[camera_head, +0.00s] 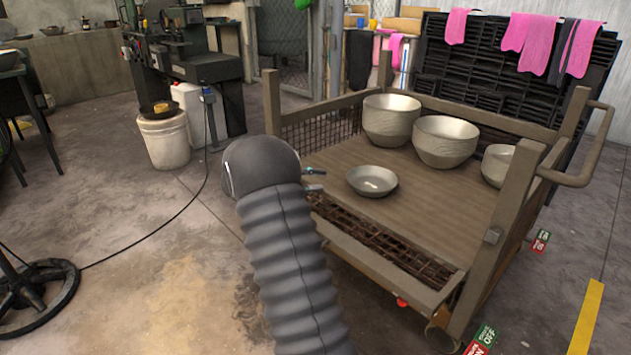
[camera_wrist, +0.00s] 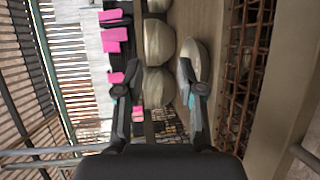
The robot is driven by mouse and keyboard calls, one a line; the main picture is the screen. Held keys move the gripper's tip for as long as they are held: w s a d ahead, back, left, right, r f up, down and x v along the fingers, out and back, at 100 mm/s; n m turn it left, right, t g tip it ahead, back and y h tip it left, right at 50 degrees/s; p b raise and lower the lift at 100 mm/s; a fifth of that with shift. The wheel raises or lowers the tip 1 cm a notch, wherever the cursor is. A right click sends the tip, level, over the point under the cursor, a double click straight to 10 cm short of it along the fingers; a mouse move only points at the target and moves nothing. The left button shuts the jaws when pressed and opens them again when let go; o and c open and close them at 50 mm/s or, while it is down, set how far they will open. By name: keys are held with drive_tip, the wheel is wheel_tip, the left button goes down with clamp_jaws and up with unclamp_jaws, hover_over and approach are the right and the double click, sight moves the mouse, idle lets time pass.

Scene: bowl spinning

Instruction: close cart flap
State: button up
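The wooden cart (camera_head: 440,215) stands right of centre in the head view. Its near-side flap (camera_head: 385,262), wire mesh in a wooden frame, is folded down, leaving that side open. In the wrist view, the mesh and pale rail of the flap (camera_wrist: 252,75) run along the right side. My gripper (camera_head: 315,179) is mostly hidden behind my grey ribbed arm in the head view, with its fingertips near the left end of the flap. In the wrist view my gripper (camera_wrist: 153,85) is open, with nothing held between its fingers, apart from the flap.
Several bowls stand on the cart deck: a shallow bowl (camera_head: 371,181) near the flap and deeper bowls (camera_head: 391,118) behind. Pink cloths (camera_head: 529,38) hang on a dark rack at the back. A white bucket (camera_head: 164,140) stands left.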

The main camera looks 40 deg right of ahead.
drive_tip(key=v, duration=1.2)
